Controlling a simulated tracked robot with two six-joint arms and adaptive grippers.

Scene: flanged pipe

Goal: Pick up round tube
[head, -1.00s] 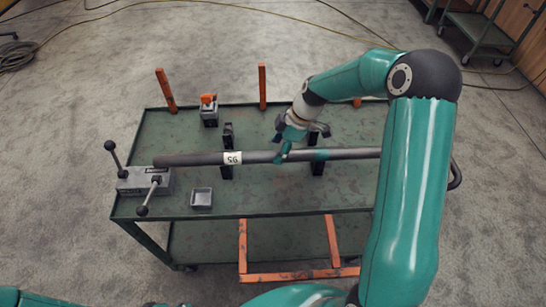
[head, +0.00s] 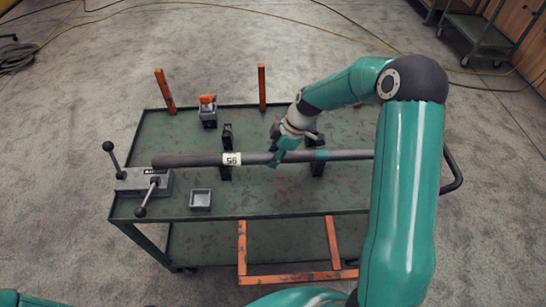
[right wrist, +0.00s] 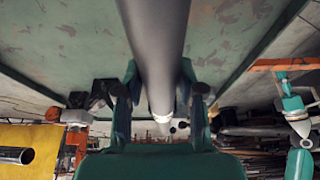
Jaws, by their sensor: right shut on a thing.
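The round tube (head: 205,160) is long and dark grey, with a white label and a teal band. It lies level across two black supports (head: 225,170) on the green cart. My right gripper (head: 277,160) is shut on the tube between the label and the teal band. In the right wrist view the tube (right wrist: 155,40) runs between the two fingers of my right gripper (right wrist: 160,95). The tube's right end is hidden behind my right arm. My left gripper is not in view.
A grey block with black-knobbed levers (head: 145,181) stands by the tube's left end. A small square tray (head: 201,199) sits near the cart's front edge. Orange posts (head: 165,90) rise at the back. The green cart top (head: 280,195) has bare room in front.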

